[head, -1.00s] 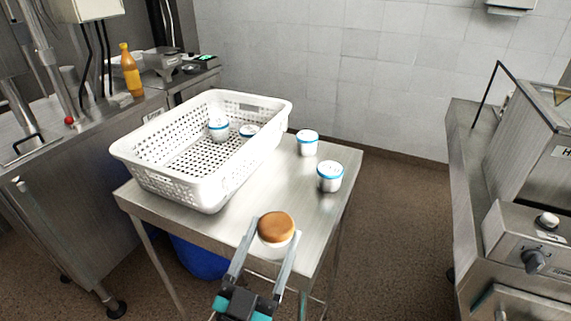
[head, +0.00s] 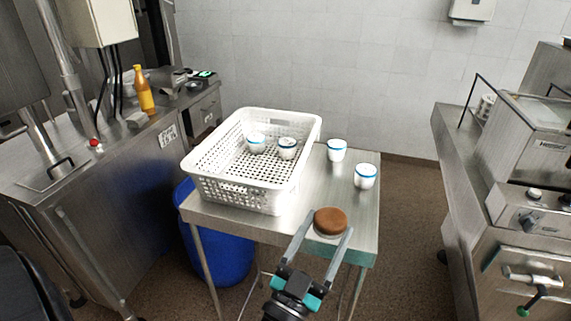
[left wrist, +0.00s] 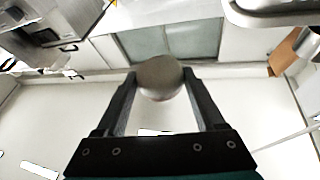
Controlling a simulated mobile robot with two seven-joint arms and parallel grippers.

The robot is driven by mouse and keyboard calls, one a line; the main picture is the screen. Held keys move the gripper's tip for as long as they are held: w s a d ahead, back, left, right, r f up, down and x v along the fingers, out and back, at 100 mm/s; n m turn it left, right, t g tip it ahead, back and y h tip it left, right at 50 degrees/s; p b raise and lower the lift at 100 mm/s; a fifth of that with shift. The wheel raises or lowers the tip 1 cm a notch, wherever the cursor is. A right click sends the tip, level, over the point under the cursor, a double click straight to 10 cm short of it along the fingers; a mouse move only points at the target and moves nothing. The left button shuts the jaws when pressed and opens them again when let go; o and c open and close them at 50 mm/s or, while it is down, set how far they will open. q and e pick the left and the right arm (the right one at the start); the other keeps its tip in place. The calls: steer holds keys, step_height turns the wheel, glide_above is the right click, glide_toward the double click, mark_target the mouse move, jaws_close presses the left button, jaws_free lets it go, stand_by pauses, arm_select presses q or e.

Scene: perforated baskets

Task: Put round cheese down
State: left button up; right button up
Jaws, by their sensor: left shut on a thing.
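The round cheese (head: 330,219), with a brown top and paler side, is between the fingers of my left gripper (head: 328,231). The gripper is shut on it. In the head view it shows over the front edge of the steel table (head: 338,198); whether its underside touches the tabletop is hidden. In the left wrist view the cheese (left wrist: 160,77) is a greyish round shape between the two finger ends. My right gripper is in neither view.
A white perforated basket (head: 206,187) stands on the table with two white, blue-banded containers (head: 256,143) inside. Two similar containers (head: 366,176) stand to its right. Bare tabletop lies between them and the cheese. A blue barrel (head: 222,257) is below. Steel counters flank both sides.

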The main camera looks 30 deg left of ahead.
arm_select(q)
steer(key=w+r+n+y+p, duration=0.1)
steer(key=w+r+p, duration=1)
steer(key=r, duration=0.1)
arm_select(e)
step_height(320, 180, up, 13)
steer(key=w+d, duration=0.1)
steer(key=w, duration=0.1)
arm_select(q)
steer(key=f+b, duration=0.6)
steer(key=b, duration=0.1)
steer(key=f+b, duration=1.3)
steer(key=b, duration=0.1)
steer(key=shift+s+a+f, duration=0.25)
steer(key=shift+s+a, duration=0.05)
steer(key=shift+a, duration=0.1)
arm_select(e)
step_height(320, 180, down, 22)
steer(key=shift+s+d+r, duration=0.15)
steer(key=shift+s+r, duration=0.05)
arm_select(q)
steer(key=shift+r, duration=0.1)
